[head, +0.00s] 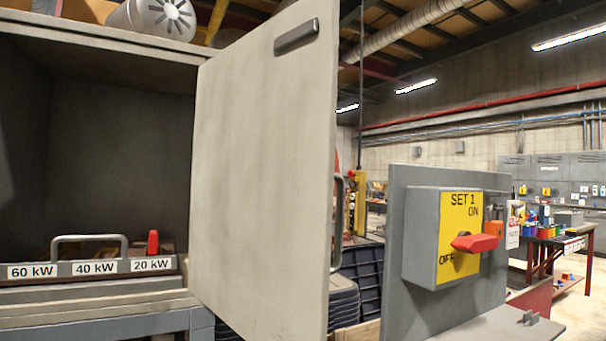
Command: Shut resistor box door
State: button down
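The resistor box (95,45) is a grey cabinet at the left, with its front open and a dark inside. Its door (260,190) is a pale grey panel hinged at the box's right side and swung wide open towards me. A dark latch piece (297,37) sits near the door's top edge. A grey bar handle (337,222) shows at the door's outer edge, on the far face. My gripper does not show in the head view.
Inside the box, a drawer-like front with a handle (90,240) carries kW labels and a red lever (153,242). Right of the door stands a yellow switch box (452,235) with a red knob on a grey panel. Dark crates (362,280) stand behind the door.

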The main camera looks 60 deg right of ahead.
aim_at(264, 175)
jog(key=k+l, duration=0.15)
jog(key=l, duration=0.25)
jog(key=k+l, duration=0.15)
jog(key=l, duration=0.2)
jog(key=k+l, duration=0.1)
jog(key=l, duration=0.3)
jog(key=k+l, duration=0.15)
jog(key=l, duration=0.2)
jog(key=k+l, duration=0.15)
jog(key=l, duration=0.25)
